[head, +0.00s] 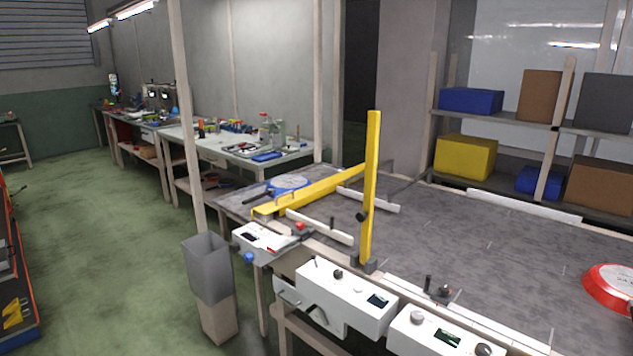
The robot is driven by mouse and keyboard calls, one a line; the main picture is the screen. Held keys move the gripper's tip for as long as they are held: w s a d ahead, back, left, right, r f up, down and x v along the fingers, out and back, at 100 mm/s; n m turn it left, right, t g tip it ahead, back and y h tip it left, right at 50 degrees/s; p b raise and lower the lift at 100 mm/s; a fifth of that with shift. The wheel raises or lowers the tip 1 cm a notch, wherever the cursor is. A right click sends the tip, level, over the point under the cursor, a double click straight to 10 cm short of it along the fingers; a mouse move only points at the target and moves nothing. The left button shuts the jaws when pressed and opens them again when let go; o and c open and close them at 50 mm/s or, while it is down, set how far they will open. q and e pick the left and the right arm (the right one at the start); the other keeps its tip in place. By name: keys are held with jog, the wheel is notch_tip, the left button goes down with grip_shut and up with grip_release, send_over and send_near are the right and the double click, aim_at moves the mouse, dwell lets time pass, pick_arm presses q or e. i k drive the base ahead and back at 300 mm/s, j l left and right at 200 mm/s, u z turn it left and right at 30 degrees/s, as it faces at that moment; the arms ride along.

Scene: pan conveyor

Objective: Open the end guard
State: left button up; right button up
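A long yellow bar (318,187) lies low across the far left end of the grey conveyor table. A second yellow bar (371,175) stands upright at the table's near edge, on a small dark base (370,266) with a dark knob partway up. No label shows which of them is the end guard. A blue pan (288,182) lies beyond the low bar, at the table's far left end. Neither of my grippers is in view.
White control boxes (345,283) line the near edge. Pale strips (320,227) lie on the table. A red pan (610,284) is at far right. A grey bin (206,265) stands left of the table. Green floor (110,250) is open at left.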

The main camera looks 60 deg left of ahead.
aim_at(291, 200)
jog(key=u, duration=1.65)
jog(key=i+j, duration=0.15)
jog(key=j, duration=0.2)
jog(key=i+j, duration=0.15)
jog(key=j, duration=0.2)
jog(key=i+j, duration=0.2)
jog(key=j, duration=0.15)
jog(key=i+j, duration=0.15)
jog(key=j, duration=0.2)
jog(key=i+j, duration=0.15)
jog(key=j, duration=0.15)
jog(key=i+j, duration=0.15)
jog(key=j, duration=0.2)
jog(key=i+z, duration=0.05)
